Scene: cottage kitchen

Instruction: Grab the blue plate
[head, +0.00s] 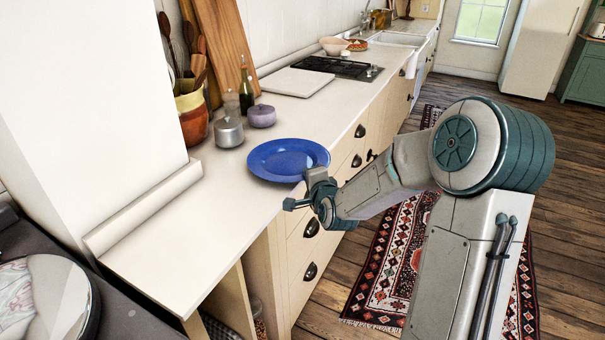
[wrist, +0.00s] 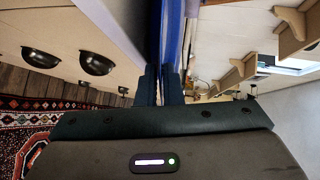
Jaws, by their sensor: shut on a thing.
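The blue plate (head: 283,158) is round with a raised rim and shows in the head view near the counter's front edge. It looks roughly level; I cannot tell whether it touches the counter. My gripper (head: 308,183) is at its near right rim. In the wrist view the blue plate (wrist: 172,35) shows edge-on as a blue strip, and my gripper (wrist: 163,88) has its fingers close together on the rim. The gripper is shut on the plate. The fingertips are partly hidden by the wrist in the head view.
A grey pot (head: 229,132), a purple pot (head: 262,116) and a dark bottle (head: 246,92) stand behind the plate. A utensil crock (head: 192,113) is at the wall. The counter (head: 180,245) is clear at near left. Drawers with dark handles (head: 311,228) lie below.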

